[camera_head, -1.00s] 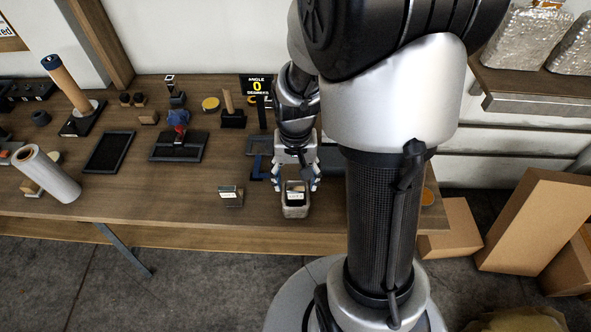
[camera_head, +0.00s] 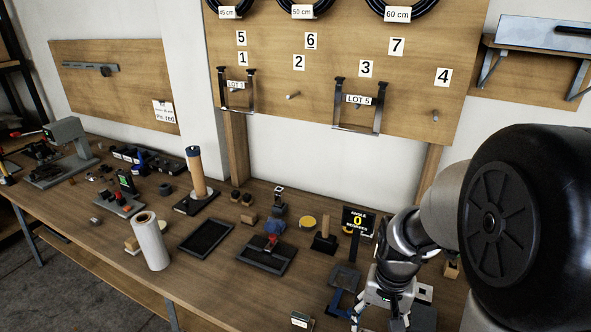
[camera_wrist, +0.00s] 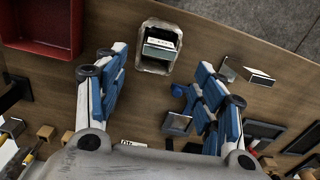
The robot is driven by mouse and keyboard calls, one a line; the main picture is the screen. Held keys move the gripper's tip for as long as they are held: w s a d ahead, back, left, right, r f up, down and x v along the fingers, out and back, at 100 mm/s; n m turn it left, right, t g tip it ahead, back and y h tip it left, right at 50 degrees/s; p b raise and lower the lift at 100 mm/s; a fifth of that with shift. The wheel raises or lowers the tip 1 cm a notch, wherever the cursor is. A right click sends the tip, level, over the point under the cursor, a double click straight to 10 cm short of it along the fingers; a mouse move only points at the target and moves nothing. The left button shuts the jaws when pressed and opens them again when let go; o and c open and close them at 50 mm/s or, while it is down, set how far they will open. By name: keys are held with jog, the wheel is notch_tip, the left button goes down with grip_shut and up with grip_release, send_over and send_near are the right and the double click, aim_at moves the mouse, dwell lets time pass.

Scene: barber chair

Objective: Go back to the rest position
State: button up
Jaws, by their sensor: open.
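My gripper (camera_wrist: 158,100) is open in the wrist view, its two blue-padded fingers spread with nothing between them. Beyond the fingertips, a small grey container with a labelled block (camera_wrist: 160,46) in it stands on the wooden table, apart from the fingers. In the head view my gripper (camera_head: 376,312) is at the lower right, over the table (camera_head: 205,290), and its fingertips are partly cut off by the bottom edge. The container is not visible in the head view now.
A red tray (camera_wrist: 42,50) is at upper left in the wrist view. The head view shows a black tray (camera_head: 206,236), a white roll (camera_head: 150,241), a tall tan cylinder (camera_head: 196,172) and an angle display (camera_head: 357,222). A pegboard (camera_head: 335,90) is on the wall behind.

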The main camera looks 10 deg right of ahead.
jog(key=s+a+r+n+t, duration=0.2)
jog(key=s+a+r, duration=0.3)
jog(key=r, duration=0.3)
jog(key=s+a+r+n+t, duration=0.2)
jog(key=s+a+r+n, duration=0.2)
jog(key=s+r, duration=0.3)
jog(key=shift+a+r+t, duration=0.3)
jog(key=shift+a+r, duration=0.05)
jog(key=shift+r, duration=0.25)
